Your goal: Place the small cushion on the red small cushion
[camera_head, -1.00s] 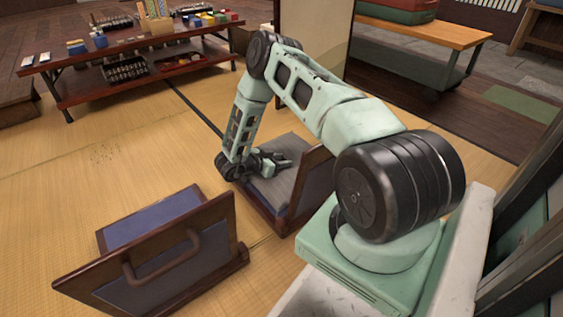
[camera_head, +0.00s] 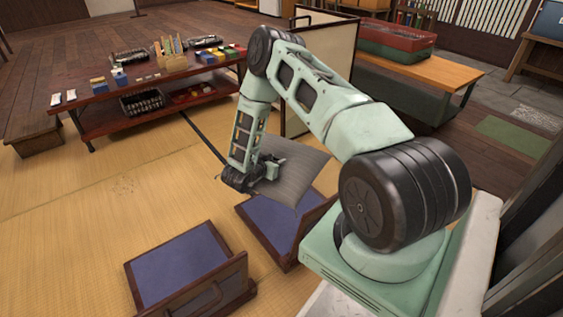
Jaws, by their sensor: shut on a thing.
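A small grey cushion (camera_head: 297,172) is held in my gripper (camera_head: 271,170), lifted above a wooden floor chair (camera_head: 268,222) with a blue seat. My gripper is shut on the cushion's left side, and the fingertips are partly hidden against it. The cushion is tilted, with one corner hanging toward the blue seat. I see no red cushion in this view.
A second wooden floor chair (camera_head: 184,262) with a blue seat stands at the front left. A low table (camera_head: 100,100) with small goods is at the back left. A partition panel (camera_head: 325,60) and an orange-topped bench (camera_head: 425,68) stand behind. Tatami at left is clear.

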